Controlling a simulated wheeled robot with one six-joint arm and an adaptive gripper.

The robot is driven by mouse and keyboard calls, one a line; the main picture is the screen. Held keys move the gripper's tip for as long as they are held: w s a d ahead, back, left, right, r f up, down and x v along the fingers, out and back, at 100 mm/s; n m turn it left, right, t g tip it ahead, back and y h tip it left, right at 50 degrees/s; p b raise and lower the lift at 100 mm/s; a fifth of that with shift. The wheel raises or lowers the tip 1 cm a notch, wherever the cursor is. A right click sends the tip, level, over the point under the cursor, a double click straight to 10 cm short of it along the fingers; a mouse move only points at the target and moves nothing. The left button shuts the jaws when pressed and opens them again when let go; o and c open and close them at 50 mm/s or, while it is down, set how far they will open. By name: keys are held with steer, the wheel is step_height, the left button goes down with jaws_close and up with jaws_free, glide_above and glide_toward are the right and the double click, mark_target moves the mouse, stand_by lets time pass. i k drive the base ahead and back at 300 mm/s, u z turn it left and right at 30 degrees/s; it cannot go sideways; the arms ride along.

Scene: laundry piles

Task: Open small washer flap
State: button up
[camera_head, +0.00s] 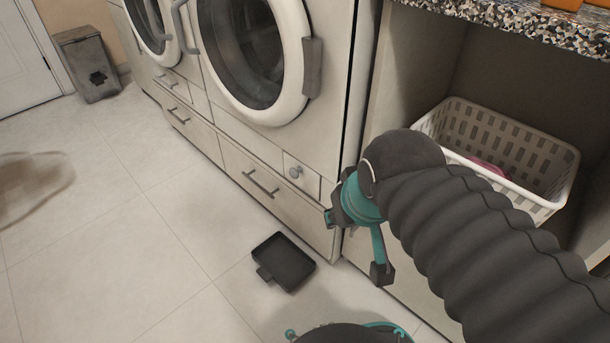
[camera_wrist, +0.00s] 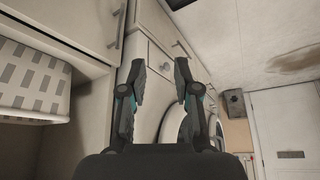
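The small washer flap (camera_head: 305,181) is a pale square panel with a round grey knob (camera_head: 295,172), low on the front of the right-hand washer (camera_head: 330,130). It looks closed, flush with the front. My gripper (camera_head: 354,244), teal and black, is just right of the flap in the head view, in front of the washer's lower right corner. In the wrist view my gripper (camera_wrist: 160,68) has its two fingers spread with nothing held. The flap (camera_wrist: 158,52) shows beyond and between the fingertips there, apart from them.
A black dustpan (camera_head: 283,262) lies on the floor in front. A white laundry basket (camera_head: 560,170) stands in the open bay at right. A grey bin (camera_head: 90,68) is far left. Floor between is mostly clear.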

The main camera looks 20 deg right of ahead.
mark_target(304, 177)
steer(key=u, duration=1.85)
steer(key=k, duration=0.5)
steer(key=z, duration=0.9)
